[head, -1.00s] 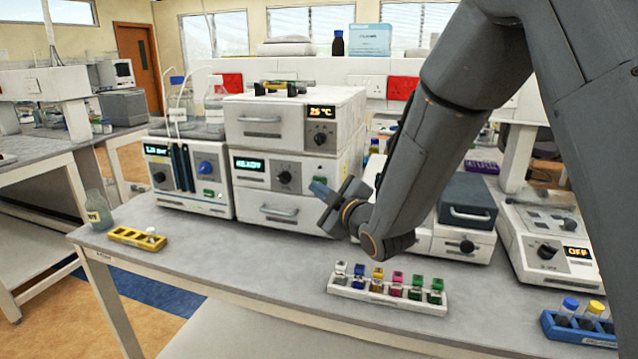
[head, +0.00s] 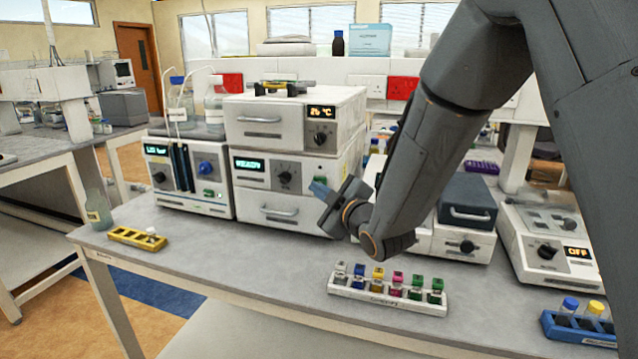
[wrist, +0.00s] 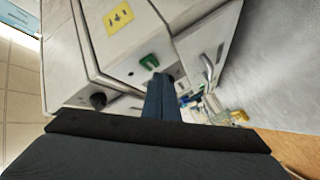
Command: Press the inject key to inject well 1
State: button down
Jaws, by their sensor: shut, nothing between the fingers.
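The stacked instrument's middle unit (head: 250,178) has a lit green display (head: 262,165), which seems to read READY but is blurred, and a dark knob (head: 284,178). My gripper (head: 319,187) is shut and empty, in front of the unit's right side just below the key. In the wrist view its fingertips (wrist: 161,80) are close to the key; I cannot tell whether they touch.
The top unit (head: 285,118) shows about 26 °C. A pump unit (head: 188,180) stands left. A white rack (head: 385,297) of coloured vials lies in front, with a yellow rack (head: 122,237) at left and a blue rack (head: 578,330) at right. The bench front between racks is clear.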

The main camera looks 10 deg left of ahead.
jog(key=shift+w+b, duration=0.3)
jog(key=shift+w, duration=0.1)
jog(key=shift+w, duration=0.4)
dwell(0.7)
jog(key=shift+s, duration=0.8)
jog(key=shift+s+a, duration=0.2)
jog(key=shift+s, duration=2.3)
